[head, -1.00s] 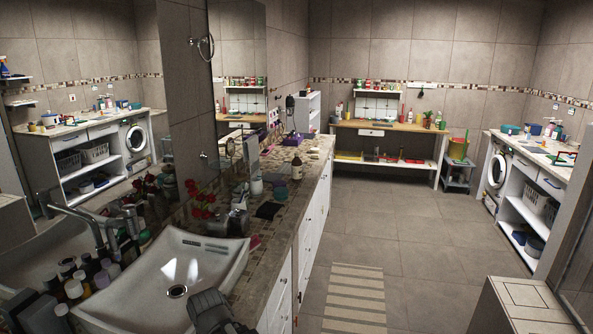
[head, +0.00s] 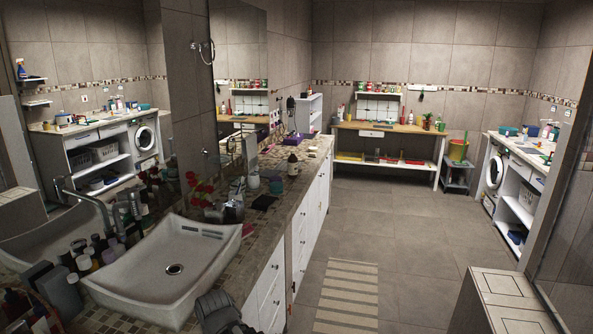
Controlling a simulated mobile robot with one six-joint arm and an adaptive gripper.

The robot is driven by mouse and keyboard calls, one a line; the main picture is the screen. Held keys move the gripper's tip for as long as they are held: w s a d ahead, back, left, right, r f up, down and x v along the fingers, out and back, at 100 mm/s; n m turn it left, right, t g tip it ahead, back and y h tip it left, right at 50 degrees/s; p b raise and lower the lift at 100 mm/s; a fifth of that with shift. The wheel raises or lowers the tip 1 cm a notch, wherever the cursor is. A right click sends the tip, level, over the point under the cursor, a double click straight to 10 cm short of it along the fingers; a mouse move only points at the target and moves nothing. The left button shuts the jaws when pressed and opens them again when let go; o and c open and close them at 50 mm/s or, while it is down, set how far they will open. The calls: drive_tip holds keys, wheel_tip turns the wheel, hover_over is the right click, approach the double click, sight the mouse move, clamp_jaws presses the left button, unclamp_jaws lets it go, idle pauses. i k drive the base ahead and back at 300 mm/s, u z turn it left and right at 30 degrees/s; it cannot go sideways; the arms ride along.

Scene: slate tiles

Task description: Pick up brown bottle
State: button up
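A dark brown bottle (head: 292,166) with a pale label stands upright on the long tiled counter (head: 277,215), beyond the sink. It is small in the head view. My gripper (head: 216,312) shows as a dark shape at the bottom edge, in front of the near side of the counter and well short of the bottle. Its fingers cannot be made out, so its opening is not clear. It is not near the bottle.
A white sink (head: 170,268) and several toiletry bottles fill the near counter. A red flower and a metal jar (head: 234,211) stand before the bottle. The floor right of the cabinets is open, with a striped mat (head: 348,295).

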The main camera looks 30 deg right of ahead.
sight(292, 158)
drive_tip(key=z, duration=1.7)
drive_tip(key=i, duration=2.75)
drive_tip(key=u, duration=0.05)
